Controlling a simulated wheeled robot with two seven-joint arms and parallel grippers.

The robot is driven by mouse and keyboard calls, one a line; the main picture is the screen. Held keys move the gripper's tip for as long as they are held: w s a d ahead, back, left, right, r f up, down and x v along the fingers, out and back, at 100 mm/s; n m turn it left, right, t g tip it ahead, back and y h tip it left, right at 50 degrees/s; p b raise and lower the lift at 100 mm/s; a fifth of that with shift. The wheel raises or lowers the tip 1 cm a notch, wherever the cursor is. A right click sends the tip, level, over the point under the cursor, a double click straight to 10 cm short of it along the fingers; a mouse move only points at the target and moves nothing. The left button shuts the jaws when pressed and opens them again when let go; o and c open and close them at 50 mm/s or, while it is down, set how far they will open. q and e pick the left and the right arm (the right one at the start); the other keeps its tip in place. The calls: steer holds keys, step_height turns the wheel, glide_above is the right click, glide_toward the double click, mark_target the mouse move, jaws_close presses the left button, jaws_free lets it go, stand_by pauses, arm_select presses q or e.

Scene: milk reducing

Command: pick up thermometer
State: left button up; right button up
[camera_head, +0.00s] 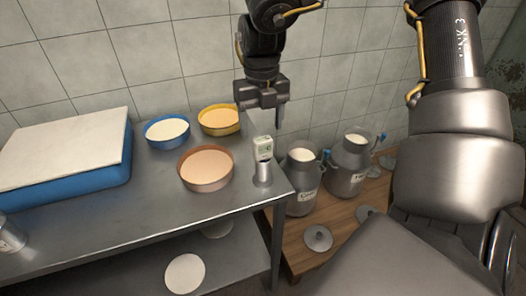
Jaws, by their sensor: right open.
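The thermometer (263,148) is a small white device with a greenish display. It stands upright in a small metal cup (263,175) near the right end of the metal table (120,222). My right gripper (262,116) is above the thermometer, pointing down, open and empty. It looks apart from the thermometer; how far it is in depth is hard to tell. My left gripper is not in view.
Bowls stand left of the cup: a copper-toned one (206,184), a blue one (167,141) and a yellow one (220,128). A blue tub with a pale lid (70,145) fills the table's left. Milk cans (303,203) stand right on a wooden platform (312,262).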

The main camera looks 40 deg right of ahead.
mark_target(263, 139)
steer(key=shift+s+f, duration=0.1)
steer(key=shift+f, duration=0.2)
step_height(263, 139, down, 4)
steer(key=shift+s+r+p, duration=0.1)
steer(key=shift+r+p, duration=0.05)
steer(key=shift+p, duration=0.45)
steer(key=shift+d+f, duration=0.1)
steer(key=shift+f, duration=0.35)
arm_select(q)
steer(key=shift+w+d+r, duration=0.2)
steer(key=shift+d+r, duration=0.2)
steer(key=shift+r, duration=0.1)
arm_select(e)
steer(key=shift+c, duration=1)
steer(key=c, duration=0.9)
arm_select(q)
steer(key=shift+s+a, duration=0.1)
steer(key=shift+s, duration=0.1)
arm_select(e)
steer(key=shift+r, duration=0.1)
